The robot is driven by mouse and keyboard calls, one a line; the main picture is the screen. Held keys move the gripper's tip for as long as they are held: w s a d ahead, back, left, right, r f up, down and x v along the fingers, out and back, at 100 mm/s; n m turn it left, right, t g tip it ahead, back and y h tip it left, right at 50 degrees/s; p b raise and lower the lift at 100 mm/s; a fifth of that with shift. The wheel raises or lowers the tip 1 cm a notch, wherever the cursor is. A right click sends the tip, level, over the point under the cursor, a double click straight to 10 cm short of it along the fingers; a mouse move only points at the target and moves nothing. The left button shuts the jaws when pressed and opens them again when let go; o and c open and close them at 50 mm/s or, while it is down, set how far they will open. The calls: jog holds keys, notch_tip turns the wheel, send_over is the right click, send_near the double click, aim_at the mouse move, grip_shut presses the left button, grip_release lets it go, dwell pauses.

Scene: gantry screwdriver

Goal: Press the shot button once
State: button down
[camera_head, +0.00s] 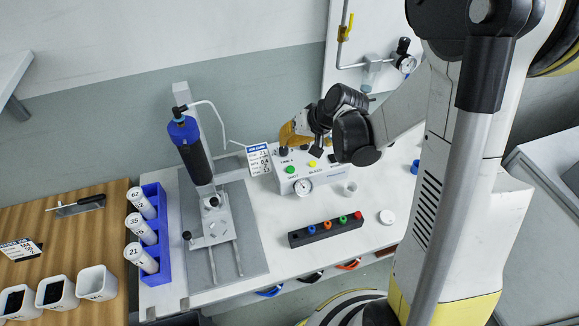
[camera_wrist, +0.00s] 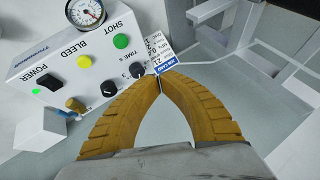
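The white dispenser control box (camera_head: 285,185) stands on the white bench. In the head view, its green shot button (camera_head: 290,170) is on the front, left of the yellow bleed button (camera_head: 312,163). In the wrist view the box (camera_wrist: 50,75) appears upside down, with the green shot button (camera_wrist: 120,41) under the word SHOT and the yellow bleed button (camera_wrist: 84,61) to its left. My gripper (camera_wrist: 159,80) has its yellow fingertips together, with nothing seen between them. They appear apart from the button, beside the box's dark knobs. In the head view my gripper (camera_head: 284,150) is over the box's back left.
A small printed card (camera_head: 259,159) stands at the box's left end. A pressure gauge (camera_head: 304,187) sits on its front. The dispenser stand (camera_head: 196,160) is to the left. A dark rack with coloured caps (camera_head: 325,231) lies in front.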

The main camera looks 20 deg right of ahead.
jog(key=shift+f, duration=0.15)
jog(key=b, duration=0.7)
send_near(282, 166)
jog(key=x, duration=0.5)
jog(key=shift+w+a+r, duration=0.2)
jog(key=shift+a+r, duration=0.05)
jog(key=shift+a, duration=0.05)
dwell(0.5)
jog(key=shift+f+b, duration=0.4)
jog(key=shift+b, duration=0.1)
jog(key=shift+f+b, duration=0.45)
dwell(0.4)
jog(key=shift+r, duration=0.1)
jog(key=shift+r+p, duration=0.6)
jog(key=shift+r, duration=0.2)
jog(key=shift+r+p, duration=1.85)
jog(key=shift+r, duration=0.65)
